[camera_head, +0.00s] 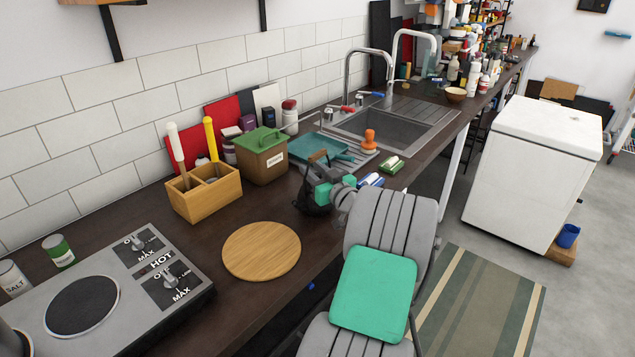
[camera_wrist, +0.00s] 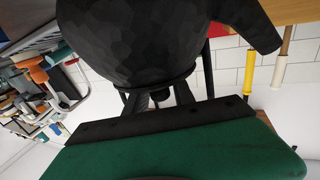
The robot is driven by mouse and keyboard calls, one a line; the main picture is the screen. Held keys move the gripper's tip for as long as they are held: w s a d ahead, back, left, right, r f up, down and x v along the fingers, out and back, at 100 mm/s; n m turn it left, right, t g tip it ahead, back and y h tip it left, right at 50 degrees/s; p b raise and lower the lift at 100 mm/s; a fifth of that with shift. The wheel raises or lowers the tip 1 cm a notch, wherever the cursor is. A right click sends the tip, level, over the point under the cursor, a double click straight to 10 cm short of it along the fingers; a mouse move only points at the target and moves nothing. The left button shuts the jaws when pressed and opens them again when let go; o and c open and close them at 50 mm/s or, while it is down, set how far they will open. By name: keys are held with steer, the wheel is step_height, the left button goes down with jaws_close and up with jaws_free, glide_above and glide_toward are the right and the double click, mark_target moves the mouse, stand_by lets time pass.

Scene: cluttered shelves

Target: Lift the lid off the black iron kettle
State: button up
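The black iron kettle (camera_head: 313,203) stands on the dark counter, right of the round wooden board and partly hidden by my arm. In the wrist view, which is upside down, its faceted black body (camera_wrist: 150,40) fills the top, with the spout at the right. My gripper (camera_head: 322,178) is over the kettle's top. In the wrist view my dark fingers (camera_wrist: 160,98) stand apart at the kettle's top, with a small dark piece, seemingly the lid knob, between them. Light gaps show beside it. The lid's edge and any finger contact are hard to make out.
The round wooden board (camera_head: 262,251) lies left of the kettle. A green-lidded canister (camera_head: 262,166) and wooden utensil box (camera_head: 205,197) stand behind. A teal dish rack (camera_head: 315,146) and sink (camera_head: 385,130) lie beyond. The hob (camera_head: 125,295) is front left.

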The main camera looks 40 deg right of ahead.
steer(key=shift+c, duration=0.4)
jaws_close()
